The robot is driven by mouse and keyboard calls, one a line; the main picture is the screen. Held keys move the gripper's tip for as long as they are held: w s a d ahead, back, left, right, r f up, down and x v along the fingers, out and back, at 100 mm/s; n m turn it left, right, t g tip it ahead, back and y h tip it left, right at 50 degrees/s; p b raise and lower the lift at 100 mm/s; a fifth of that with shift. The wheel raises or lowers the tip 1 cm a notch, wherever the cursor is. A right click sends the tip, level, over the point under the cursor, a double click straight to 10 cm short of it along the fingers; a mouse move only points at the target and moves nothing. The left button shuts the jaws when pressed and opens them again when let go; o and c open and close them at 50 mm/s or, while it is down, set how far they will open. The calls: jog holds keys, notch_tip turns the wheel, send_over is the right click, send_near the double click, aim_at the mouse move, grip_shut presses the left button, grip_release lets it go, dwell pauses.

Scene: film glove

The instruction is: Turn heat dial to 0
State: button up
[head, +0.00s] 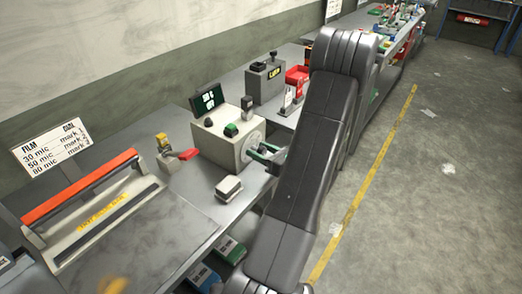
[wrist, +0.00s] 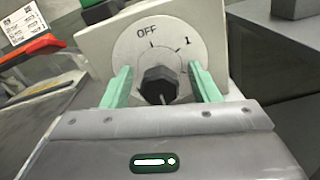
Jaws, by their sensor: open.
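The heat dial is a black faceted knob (wrist: 159,84) on a round light plate marked "OFF" at the top and "1" to the right. It sits on the front of a pale box (head: 222,143).
A sealer with an orange bar (head: 80,187) stands left on the grey bench (head: 150,250). A sign (head: 50,146) lists film thickness and dial marks. A small white block (head: 229,188) lies near the bench edge. A dark grey box (head: 265,80) and red holder (head: 297,78) stand beyond.

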jog(key=c, duration=1)
jog(key=shift+o, duration=0.2)
jog(key=shift+f+n+b, duration=0.1)
jog(key=shift+n+b, duration=0.2)
jog(key=shift+b, duration=0.2)
